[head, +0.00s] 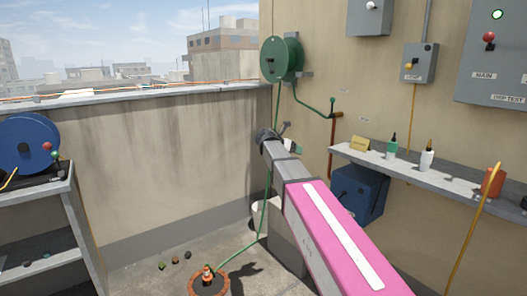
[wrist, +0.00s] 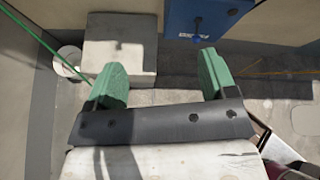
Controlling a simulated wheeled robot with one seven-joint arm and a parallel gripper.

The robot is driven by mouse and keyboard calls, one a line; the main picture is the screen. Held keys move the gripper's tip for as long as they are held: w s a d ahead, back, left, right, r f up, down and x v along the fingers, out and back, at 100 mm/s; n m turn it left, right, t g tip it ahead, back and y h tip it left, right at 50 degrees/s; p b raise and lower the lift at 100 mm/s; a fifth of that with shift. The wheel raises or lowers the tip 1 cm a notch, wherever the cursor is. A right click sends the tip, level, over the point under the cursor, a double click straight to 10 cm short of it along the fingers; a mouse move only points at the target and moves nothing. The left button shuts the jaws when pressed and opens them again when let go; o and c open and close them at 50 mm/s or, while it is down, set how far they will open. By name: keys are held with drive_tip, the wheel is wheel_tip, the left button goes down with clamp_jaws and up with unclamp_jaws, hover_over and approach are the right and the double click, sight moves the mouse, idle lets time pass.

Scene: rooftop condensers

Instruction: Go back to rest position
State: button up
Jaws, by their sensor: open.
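My arm, with a pink link, reaches out from the lower right of the head view toward the back corner. At its end is my gripper (head: 293,146), small and partly hidden in that view. In the wrist view my gripper (wrist: 161,72) has two green fingers spread wide apart, with nothing between them. It is open and empty, in the air above a pale block (wrist: 120,58) and the concrete floor.
A shelf (head: 430,172) with bottles juts from the right wall, above a blue box (head: 372,192). A green hose reel (head: 282,59) hangs on the wall, its hose running down to a terracotta pot (head: 194,288). A grey rack (head: 62,190) stands left.

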drive_tip(key=s+d+f+m+g+y, duration=0.2)
drive_tip(key=s+d+f+m, duration=0.1)
drive_tip(key=s+f+m, duration=0.65)
drive_tip(key=s+d+f+m+g+y, duration=0.2)
drive_tip(key=s+d+f+m+y, duration=0.15)
drive_tip(key=s+f, duration=0.6)
drive_tip(key=s+f+m+g+y, duration=0.3)
drive_tip(key=s+f+m+y, duration=0.1)
drive_tip(key=s+f+m, duration=1)
drive_tip(key=shift+a+m, duration=0.2)
drive_tip(key=shift+m, duration=0.4)
